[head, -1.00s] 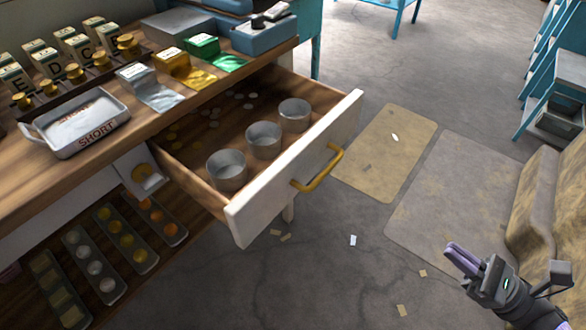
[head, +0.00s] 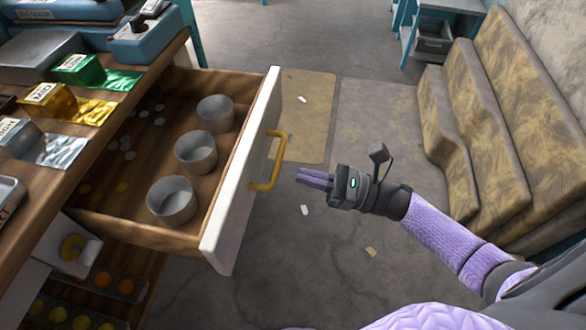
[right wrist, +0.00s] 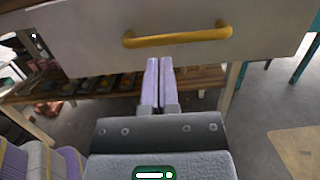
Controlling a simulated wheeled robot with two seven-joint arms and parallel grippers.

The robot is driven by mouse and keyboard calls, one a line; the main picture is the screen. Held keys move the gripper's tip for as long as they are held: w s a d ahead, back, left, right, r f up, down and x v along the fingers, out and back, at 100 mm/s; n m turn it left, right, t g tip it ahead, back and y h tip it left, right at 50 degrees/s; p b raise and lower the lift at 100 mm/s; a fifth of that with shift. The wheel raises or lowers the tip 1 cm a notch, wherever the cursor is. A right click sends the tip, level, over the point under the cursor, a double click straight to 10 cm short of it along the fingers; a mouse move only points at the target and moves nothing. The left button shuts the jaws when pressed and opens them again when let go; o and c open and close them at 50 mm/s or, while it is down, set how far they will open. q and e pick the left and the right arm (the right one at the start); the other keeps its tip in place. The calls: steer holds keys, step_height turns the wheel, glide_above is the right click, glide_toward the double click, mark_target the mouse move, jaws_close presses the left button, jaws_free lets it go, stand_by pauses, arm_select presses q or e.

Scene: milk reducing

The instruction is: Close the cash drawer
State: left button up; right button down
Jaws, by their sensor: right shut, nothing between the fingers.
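The cash drawer (head: 240,180) stands pulled out of the wooden counter, its white front facing my right arm. A yellow handle (head: 270,160) is fixed to that front; it also shows in the right wrist view (right wrist: 178,37). Three grey metal cups and scattered coins lie inside the drawer. My right gripper (head: 302,178) is shut and empty, just right of the handle in the head view. In the right wrist view its fingertips (right wrist: 159,62) point at the lower part of the drawer front, below the handle. I cannot tell whether they touch it. My left gripper is not in view.
The counter (head: 130,75) carries silver, gold and green packets and a blue machine. A stained bench (head: 500,130) stands at the right. The floor (head: 370,165) between is clear apart from paper scraps.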

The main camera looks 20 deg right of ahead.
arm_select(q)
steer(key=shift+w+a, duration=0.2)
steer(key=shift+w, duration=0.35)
arm_select(e)
steer(key=x, duration=0.3)
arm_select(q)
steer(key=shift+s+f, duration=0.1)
arm_select(e)
steer(key=shift+a+f, duration=0.1)
